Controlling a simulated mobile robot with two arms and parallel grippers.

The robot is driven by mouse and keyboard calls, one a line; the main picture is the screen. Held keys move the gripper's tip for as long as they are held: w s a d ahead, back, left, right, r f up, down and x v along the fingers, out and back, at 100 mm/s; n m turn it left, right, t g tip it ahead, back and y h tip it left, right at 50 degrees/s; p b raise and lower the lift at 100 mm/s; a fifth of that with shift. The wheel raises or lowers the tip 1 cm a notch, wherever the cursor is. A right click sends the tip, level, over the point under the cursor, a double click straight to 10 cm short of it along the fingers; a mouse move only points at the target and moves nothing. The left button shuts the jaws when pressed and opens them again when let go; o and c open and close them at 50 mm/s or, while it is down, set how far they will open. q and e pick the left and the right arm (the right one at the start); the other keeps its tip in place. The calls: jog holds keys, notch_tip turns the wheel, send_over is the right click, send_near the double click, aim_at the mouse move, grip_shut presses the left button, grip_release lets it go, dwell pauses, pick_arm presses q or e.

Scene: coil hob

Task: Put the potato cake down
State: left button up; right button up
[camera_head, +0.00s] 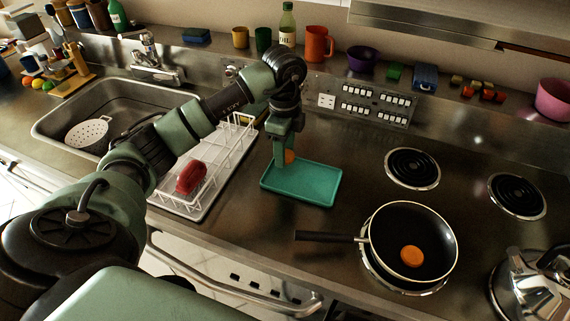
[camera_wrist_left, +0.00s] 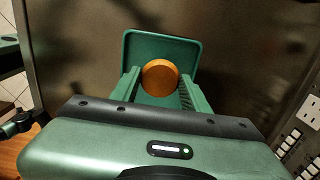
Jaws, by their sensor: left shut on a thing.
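My left gripper (camera_head: 284,158) is over the left part of the teal tray (camera_head: 318,188) on the counter, pointing down. It is shut on a round orange-brown potato cake (camera_head: 290,157). In the left wrist view the potato cake (camera_wrist_left: 160,77) sits between the two fingers of the gripper (camera_wrist_left: 160,84), with the tray (camera_wrist_left: 190,48) beneath. I cannot tell whether the cake touches the tray. A second orange-brown cake (camera_head: 411,257) lies in the black frying pan (camera_head: 390,235) on the front left coil. My right gripper is not in view.
A white dish rack (camera_head: 215,185) with a red item (camera_head: 191,177) stands left of the tray, beside the sink (camera_head: 60,125). The pan's handle (camera_head: 325,237) points left, in front of the tray. A kettle (camera_head: 530,285) stands at the right. Bottles, mugs and bowls line the back ledge.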

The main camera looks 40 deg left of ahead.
aim_at(285, 174)
pick_arm(q)
notch_tip(285, 174, down, 6)
jog(key=shift+r+p, duration=0.1)
jog(key=shift+p, duration=0.45)
jog(key=shift+f, duration=0.2)
jog(key=o, duration=1.3)
jog(key=shift+o, duration=0.2)
jog(key=shift+r, duration=0.1)
notch_tip(285, 174, up, 11)
jog(key=b, duration=0.2)
jog(key=shift+r+b, duration=0.15)
jog(key=shift+b, duration=0.2)
jog(key=shift+s+r, duration=0.1)
jog(key=shift+r, duration=0.3)
